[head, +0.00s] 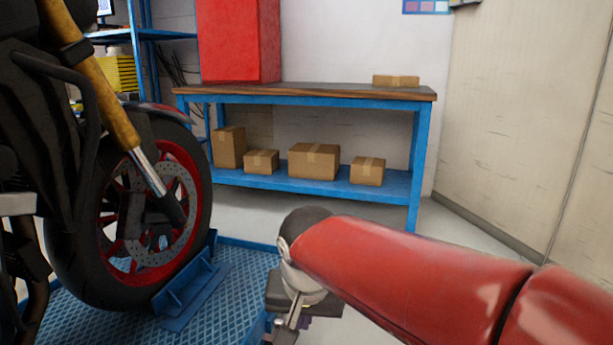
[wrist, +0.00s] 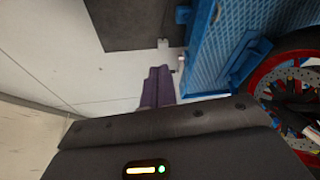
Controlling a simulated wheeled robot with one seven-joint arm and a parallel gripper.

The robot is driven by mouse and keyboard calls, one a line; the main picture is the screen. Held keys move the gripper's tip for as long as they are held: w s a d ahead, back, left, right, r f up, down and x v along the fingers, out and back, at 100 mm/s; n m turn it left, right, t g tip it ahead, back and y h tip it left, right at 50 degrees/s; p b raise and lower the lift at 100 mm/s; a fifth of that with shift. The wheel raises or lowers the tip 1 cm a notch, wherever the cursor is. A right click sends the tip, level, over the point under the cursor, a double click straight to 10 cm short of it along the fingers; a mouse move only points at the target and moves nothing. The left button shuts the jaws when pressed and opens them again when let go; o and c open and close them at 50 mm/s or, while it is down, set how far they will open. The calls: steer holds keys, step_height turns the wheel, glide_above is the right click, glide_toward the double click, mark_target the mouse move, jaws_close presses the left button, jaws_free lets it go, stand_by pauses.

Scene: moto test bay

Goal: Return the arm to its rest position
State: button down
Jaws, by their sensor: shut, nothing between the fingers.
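My red arm (head: 420,270) reaches in from the lower right in the head view and bends down at a grey wrist joint. My gripper shows in the wrist view as two purple fingers (wrist: 158,84) side by side, shut with nothing between them. They point down toward the pale floor, beside the blue platform. In the head view the fingers are mostly hidden behind the wrist.
A motorcycle wheel (head: 150,215) sits in a blue chock (head: 190,290) on a blue textured platform (head: 95,322) at left. A workbench (head: 300,93) stands behind, with several cardboard boxes and a red cabinet (head: 238,40). Floor at right is clear up to the wall.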

steer(key=s+d+r+t+p, duration=0.1)
steer(key=s+d+p, duration=0.3)
steer(key=s+d, duration=0.8)
steer(key=d, duration=0.4)
steer(key=shift+s+n+t+h, duration=0.2)
steer(key=shift+n+t+h, duration=0.1)
steer(key=shift+t+h, duration=0.1)
steer(key=shift+r, duration=0.1)
